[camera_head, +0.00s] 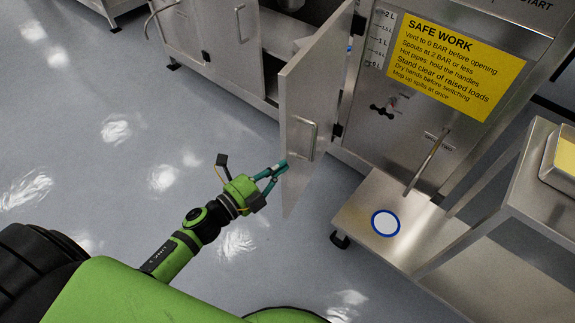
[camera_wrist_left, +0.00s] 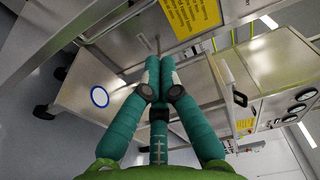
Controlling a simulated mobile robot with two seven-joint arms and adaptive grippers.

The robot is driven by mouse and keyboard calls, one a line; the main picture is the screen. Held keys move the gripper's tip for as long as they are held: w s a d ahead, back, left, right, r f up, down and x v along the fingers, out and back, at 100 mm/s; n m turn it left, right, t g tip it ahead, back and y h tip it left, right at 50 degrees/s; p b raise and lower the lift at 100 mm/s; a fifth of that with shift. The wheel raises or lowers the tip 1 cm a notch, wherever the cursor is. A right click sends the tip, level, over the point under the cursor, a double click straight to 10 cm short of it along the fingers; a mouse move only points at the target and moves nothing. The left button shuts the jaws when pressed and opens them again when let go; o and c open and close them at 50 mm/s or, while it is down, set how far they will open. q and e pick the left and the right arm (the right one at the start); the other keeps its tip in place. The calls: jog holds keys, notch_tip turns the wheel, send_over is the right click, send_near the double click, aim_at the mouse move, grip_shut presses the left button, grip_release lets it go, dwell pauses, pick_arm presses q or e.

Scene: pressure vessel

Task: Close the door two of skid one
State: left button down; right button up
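A steel door (camera_head: 318,85) stands swung open from the skid cabinet, hinged on its right side by black hinges, with a bar handle (camera_head: 310,141) on its face. I take it to be door two; no door number is readable. My left gripper (camera_head: 284,167), with teal fingers, is beside the door's lower free edge; I cannot tell whether it touches. In the left wrist view its fingertips (camera_wrist_left: 160,62) are together with nothing visible between them. My right gripper is not in view.
Another cabinet door (camera_head: 232,48) with a handle is to the left of the opening (camera_head: 272,72). To the right are a yellow safety sign (camera_head: 442,62), a slanted bar (camera_head: 428,160) and a low steel platform with a blue-ringed white disc (camera_head: 385,223). Grey floor (camera_head: 110,120) is clear at left.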

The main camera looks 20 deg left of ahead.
aim_at(290, 143)
pick_arm(q)
jog(key=w, duration=0.8)
jog(key=shift+w+f+p, duration=0.1)
jog(key=shift+w+p, duration=0.2)
jog(key=shift+w, duration=0.1)
jog(key=shift+a, duration=0.1)
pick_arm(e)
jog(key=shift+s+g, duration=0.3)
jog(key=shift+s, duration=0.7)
